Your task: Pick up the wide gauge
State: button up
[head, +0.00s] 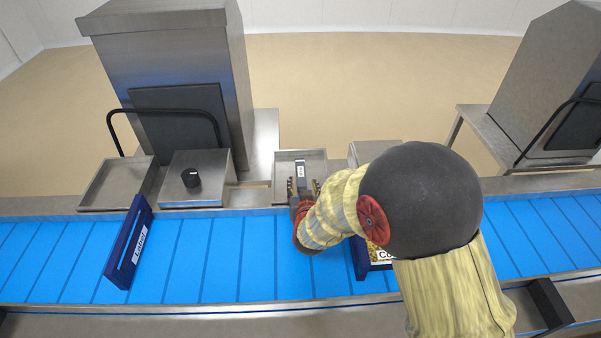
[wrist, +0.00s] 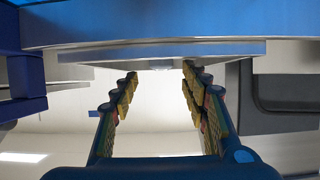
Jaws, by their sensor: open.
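A slim grey piece with a white label (head: 300,171) stands in the shallow metal tray (head: 313,158) beyond the belt in the head view. It may be the wide gauge, but the label is too small to read. My gripper (head: 303,187) is open at the tray's near side, its fingers pointing toward that piece. I cannot tell whether the piece is between the fingers. In the wrist view my open gripper (wrist: 158,80) shows two spread fingers with nothing clearly between them, and a metal plate edge (wrist: 165,53) lies across beyond the tips.
A blue conveyor belt (head: 190,260) runs across. On it stand a blue labelled frame (head: 125,262) and another blue labelled holder (head: 361,262), partly hidden by my arm. Left of the tray are a metal box with a black knob (head: 191,177) and another shallow tray (head: 118,184).

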aim_at(301, 173)
jog(key=x, duration=0.2)
jog(key=b+x, duration=0.1)
jog(key=x, duration=0.4)
jog(key=shift+w+a+r, duration=0.1)
jog(key=shift+w+r, duration=0.2)
jog(key=shift+w, duration=0.1)
jog(key=c, duration=1.1)
grip_shut()
